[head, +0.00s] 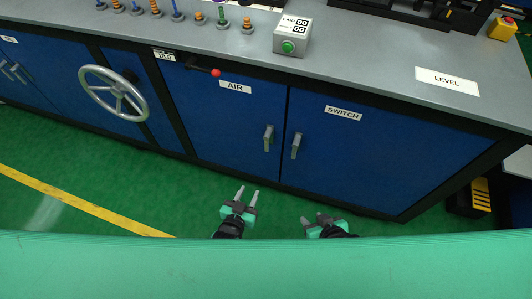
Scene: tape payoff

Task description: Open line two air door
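The blue AIR door (228,115) is closed in the front of the workbench, with a white AIR label (235,87) near its top. Its grey upright handle (268,138) sits near the door's right edge. My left gripper (248,194) is open and empty, in front of and below the AIR door, apart from the handle. My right gripper (312,219) is empty with its fingers apart, below the SWITCH door (385,150), which is also closed and has its own grey handle (296,145).
A handwheel (114,93) juts out left of the AIR door. A lever with a red ball knob (215,72) sticks out above it. The grey benchtop (365,60) carries a box with a green button (288,46). Green floor (140,190) before the doors is clear.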

